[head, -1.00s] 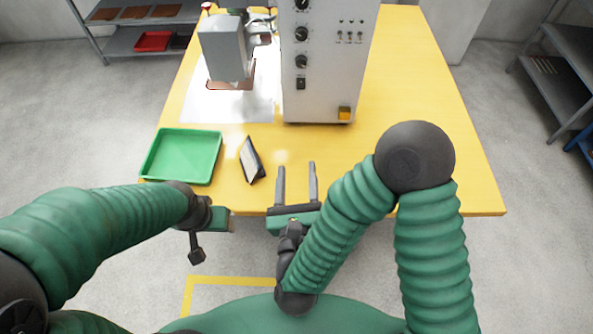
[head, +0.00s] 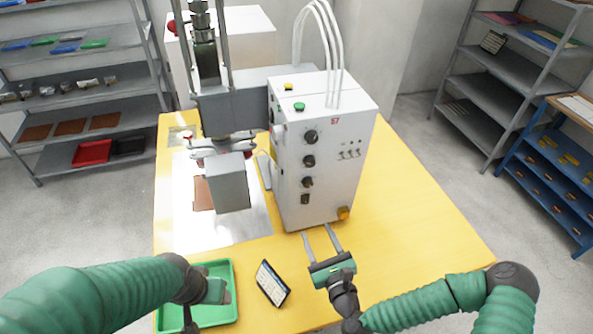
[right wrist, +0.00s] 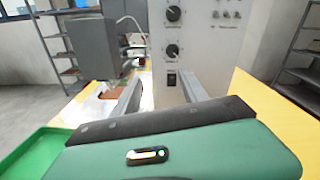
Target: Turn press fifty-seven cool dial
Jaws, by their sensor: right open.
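The press control box (head: 325,170) is a light grey cabinet with a small red number, apparently 57, on its front. Three black dials stand in a column: upper (head: 311,136), middle (head: 309,161) and lower (head: 307,182). Their labels are too small to read, so I cannot tell which is the cool dial. Two dials also show in the right wrist view (right wrist: 173,51). My right gripper (head: 317,233) is open and empty, below and in front of the box, apart from the dials. My left gripper (head: 215,291) is over the green tray; its fingers are unclear.
A black rocker switch (head: 305,199) sits under the dials, small toggles (head: 350,154) to their right, and an orange button (head: 344,213) low down. The press head (head: 228,183) stands left. A dark tablet (head: 271,284) and green tray (head: 231,272) lie at the front. The right tabletop is clear.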

